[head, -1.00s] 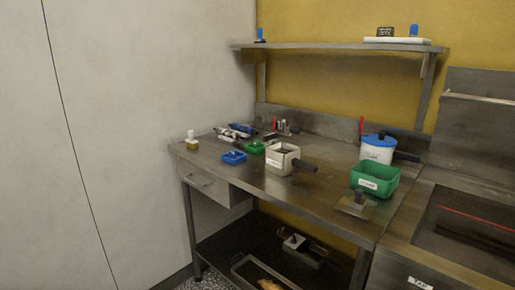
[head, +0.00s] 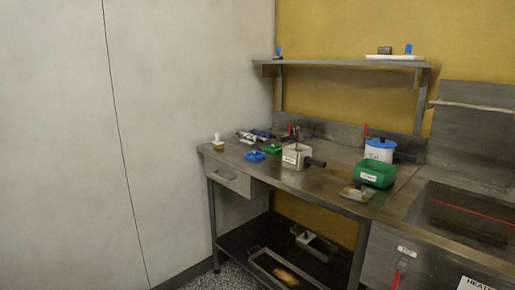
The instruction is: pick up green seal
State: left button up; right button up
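No single item is clearly readable as the green seal at this size. A small green tray (head: 272,149) lies on the steel bench, left of a white box with a dark handle (head: 296,157); its contents are too small to tell. A larger green bin (head: 374,173) with a white label stands at the bench's right part. Neither of my grippers shows in the head view.
The steel bench (head: 330,175) also holds a small blue tray (head: 254,156), a white brush-like item (head: 217,142), a blue-lidded pot (head: 379,150) and a flat scraper (head: 355,193). A shelf (head: 345,66) hangs above. A steel unit (head: 455,205) adjoins at right.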

aim_at(271, 148)
jog(key=u, duration=0.6)
jog(key=i, duration=1.25)
jog(key=u, duration=0.35)
